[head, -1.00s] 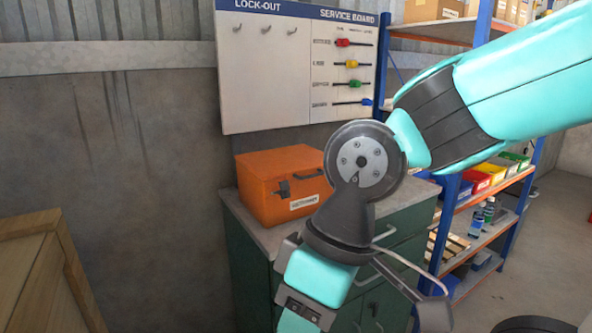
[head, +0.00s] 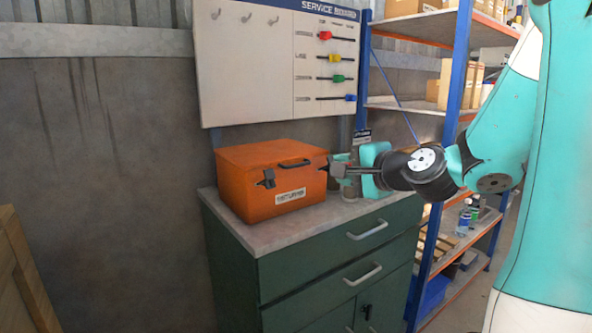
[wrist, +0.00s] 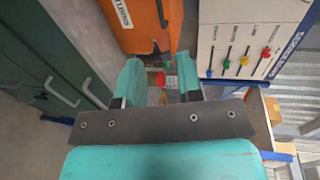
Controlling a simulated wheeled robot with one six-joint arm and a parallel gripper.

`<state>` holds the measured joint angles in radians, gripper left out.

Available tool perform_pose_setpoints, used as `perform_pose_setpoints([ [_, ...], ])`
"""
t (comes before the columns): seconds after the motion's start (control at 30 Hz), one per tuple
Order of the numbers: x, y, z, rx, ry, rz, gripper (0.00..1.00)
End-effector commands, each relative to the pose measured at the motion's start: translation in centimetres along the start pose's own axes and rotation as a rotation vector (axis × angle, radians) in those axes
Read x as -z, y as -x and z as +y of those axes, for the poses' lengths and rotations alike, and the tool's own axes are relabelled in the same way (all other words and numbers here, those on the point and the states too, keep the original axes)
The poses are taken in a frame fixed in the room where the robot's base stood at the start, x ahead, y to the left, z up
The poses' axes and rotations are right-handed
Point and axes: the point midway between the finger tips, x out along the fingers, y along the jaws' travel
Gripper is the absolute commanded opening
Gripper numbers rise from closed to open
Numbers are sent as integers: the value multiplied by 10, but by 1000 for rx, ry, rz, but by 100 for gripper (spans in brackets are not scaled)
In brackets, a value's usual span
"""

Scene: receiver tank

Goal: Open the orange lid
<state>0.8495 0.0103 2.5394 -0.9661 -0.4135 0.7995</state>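The orange lid (head: 262,155) is shut on an orange box (head: 245,202) standing on the green cabinet. A dark handle (head: 294,163) and a dark latch (head: 268,180) show at its front. My gripper (head: 335,166) is level with the box's upper right side, beside the lid's right edge. In the wrist view my gripper (wrist: 158,74) has its two teal fingers apart with nothing held between them. The box (wrist: 140,34) lies just beyond the fingertips there, with a dark latch (wrist: 162,12). Whether a finger touches the box I cannot tell.
The green cabinet (head: 300,283) has a grey top with a small jar (head: 349,190) near my gripper. A service board (head: 250,70) hangs behind the box. A blue-posted shelf rack (head: 455,90) stands at right. A wooden crate (head: 22,275) is at lower left.

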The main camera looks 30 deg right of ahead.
Motion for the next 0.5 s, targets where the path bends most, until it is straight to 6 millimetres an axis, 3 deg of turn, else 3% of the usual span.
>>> perform_pose_setpoints([
  [0.27,-4,-25,-7,-9,-3,-9,34],
  [0.5,-5,-82,-2,-6,6,-11,34],
])
